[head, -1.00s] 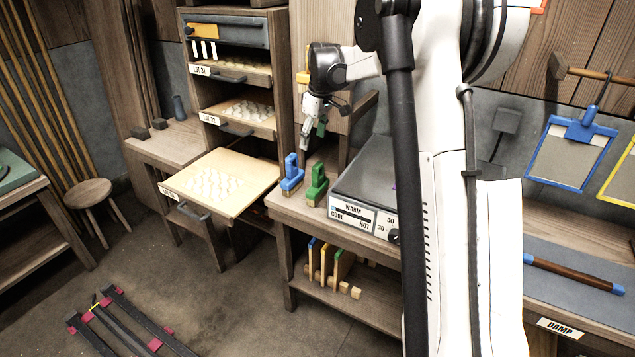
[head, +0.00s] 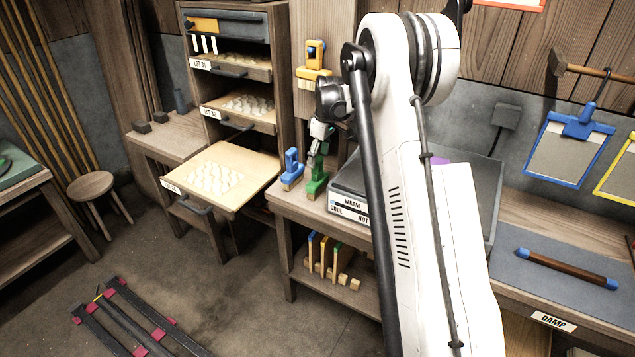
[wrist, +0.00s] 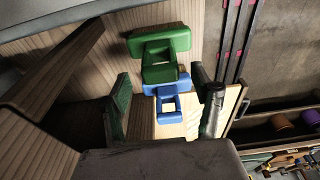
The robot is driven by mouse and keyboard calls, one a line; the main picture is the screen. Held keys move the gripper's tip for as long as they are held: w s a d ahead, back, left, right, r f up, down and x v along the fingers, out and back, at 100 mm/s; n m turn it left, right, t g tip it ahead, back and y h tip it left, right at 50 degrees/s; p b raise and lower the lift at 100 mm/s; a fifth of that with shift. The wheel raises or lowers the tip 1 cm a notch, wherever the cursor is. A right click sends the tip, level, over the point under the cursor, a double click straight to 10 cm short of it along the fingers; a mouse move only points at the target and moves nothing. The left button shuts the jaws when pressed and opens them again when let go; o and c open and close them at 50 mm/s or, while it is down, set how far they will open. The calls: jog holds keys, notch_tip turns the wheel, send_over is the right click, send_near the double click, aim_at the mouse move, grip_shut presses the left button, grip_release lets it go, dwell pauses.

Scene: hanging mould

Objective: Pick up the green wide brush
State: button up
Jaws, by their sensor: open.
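The green wide brush (head: 317,182) stands on the wooden bench, beside a blue brush (head: 291,168) of like shape. In the wrist view the green brush (wrist: 160,48) shows at the top centre, with its wide part and looped grip, and the blue brush (wrist: 170,97) lies just below it in the picture. My gripper (head: 318,156) is open and empty, close above the green brush in the head view. In the wrist view its two fingers (wrist: 165,108) stand wide apart, left and right of the brushes. I cannot tell whether they touch anything.
A warming plate (head: 350,185) sits right of the brushes on the bench. A pulled-out tray (head: 215,180) of pale pieces is to the left. A wooden post stands behind my gripper. Several brushes (head: 322,255) stand on the shelf below.

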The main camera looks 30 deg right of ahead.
aim_at(316, 167)
jog(key=shift+w+a+f+p, duration=0.1)
jog(key=shift+w+f+p, duration=0.1)
jog(key=shift+f, duration=1.15)
jog(key=shift+w+a+f+p, duration=0.1)
jog(key=shift+f+p, duration=0.1)
jog(key=shift+f, duration=1.1)
grip_shut()
